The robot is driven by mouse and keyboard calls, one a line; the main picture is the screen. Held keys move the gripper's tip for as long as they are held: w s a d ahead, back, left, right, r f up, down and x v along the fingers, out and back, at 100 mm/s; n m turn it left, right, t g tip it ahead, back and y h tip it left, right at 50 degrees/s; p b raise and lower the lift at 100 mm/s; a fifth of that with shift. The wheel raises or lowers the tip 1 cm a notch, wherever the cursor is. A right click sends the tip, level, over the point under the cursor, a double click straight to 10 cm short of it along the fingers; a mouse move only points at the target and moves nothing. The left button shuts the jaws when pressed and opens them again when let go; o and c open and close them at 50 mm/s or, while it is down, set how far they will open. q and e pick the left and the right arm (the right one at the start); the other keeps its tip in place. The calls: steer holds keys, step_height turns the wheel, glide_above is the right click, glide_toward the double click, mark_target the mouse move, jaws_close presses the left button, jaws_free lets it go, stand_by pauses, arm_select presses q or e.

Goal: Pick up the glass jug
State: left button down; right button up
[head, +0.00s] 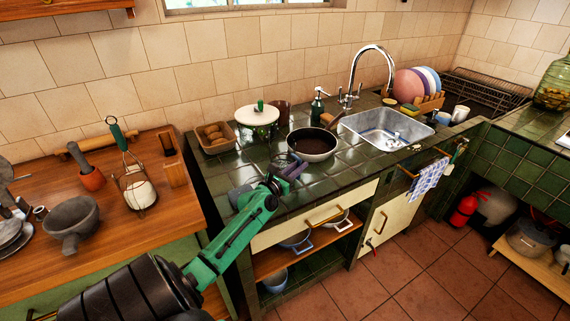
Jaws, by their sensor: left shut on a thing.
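The glass jug (282,159) is a small, clear vessel on the dark green tiled counter, left of the frying pan. It is hard to make out against the tiles. My left gripper (291,169) reaches in from the front with its green arm and is shut on the jug. The fingers and wrist cover part of the jug's near side. I cannot tell whether the jug's base touches the counter. My right gripper is not in view.
A frying pan (312,145) stands close right of the gripper. The sink (385,129) lies to the right. The counter's front left tiles are mostly clear.

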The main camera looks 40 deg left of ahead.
arm_select(q)
steer(key=shift+r+p, duration=0.3)
steer(key=shift+r, duration=0.2)
step_height(320, 180, up, 9)
steer(key=p, duration=0.4)
step_height(320, 180, up, 10)
steer(key=shift+p, duration=0.35)
